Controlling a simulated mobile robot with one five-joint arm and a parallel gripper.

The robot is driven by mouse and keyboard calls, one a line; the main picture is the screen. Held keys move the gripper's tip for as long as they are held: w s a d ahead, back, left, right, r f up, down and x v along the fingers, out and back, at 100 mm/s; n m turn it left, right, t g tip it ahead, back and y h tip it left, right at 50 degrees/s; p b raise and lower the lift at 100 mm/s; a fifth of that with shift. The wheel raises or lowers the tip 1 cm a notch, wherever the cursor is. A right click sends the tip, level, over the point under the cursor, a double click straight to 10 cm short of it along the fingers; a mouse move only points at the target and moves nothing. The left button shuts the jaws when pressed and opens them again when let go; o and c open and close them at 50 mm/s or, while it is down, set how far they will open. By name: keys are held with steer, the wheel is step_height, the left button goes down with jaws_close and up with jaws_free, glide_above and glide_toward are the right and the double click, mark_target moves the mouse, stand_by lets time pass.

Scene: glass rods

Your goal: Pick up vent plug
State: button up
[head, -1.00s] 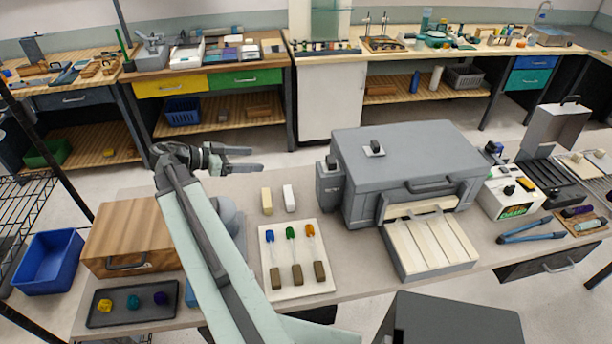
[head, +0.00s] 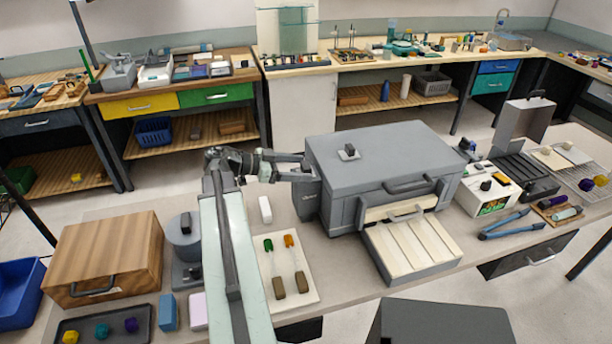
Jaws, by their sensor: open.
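A small dark block on a pale square plate, which looks like the vent plug (head: 348,152), sits on top of the large grey kiln-like box (head: 400,158). My gripper (head: 306,168) is open and empty, its fingers pointing right. Its tips overlap the left side of the grey box in the picture, left of the plug and apart from it. I cannot tell whether they touch the box. The small side unit (head: 308,200) on the box's left is partly hidden behind my gripper.
A white board (head: 312,298) with coloured-handled rods lies in front of the box. A slatted pale tray (head: 412,248) juts from its front. A wooden case (head: 105,255) stands left, and a white device (head: 487,192) with pliers (head: 505,226) lies right.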

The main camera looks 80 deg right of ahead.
steer(key=x, duration=0.2)
steer(key=shift+s+d+f, duration=0.15)
steer(key=shift+s, duration=0.2)
steer(key=c, duration=1.5)
steer(key=shift+o, duration=0.2)
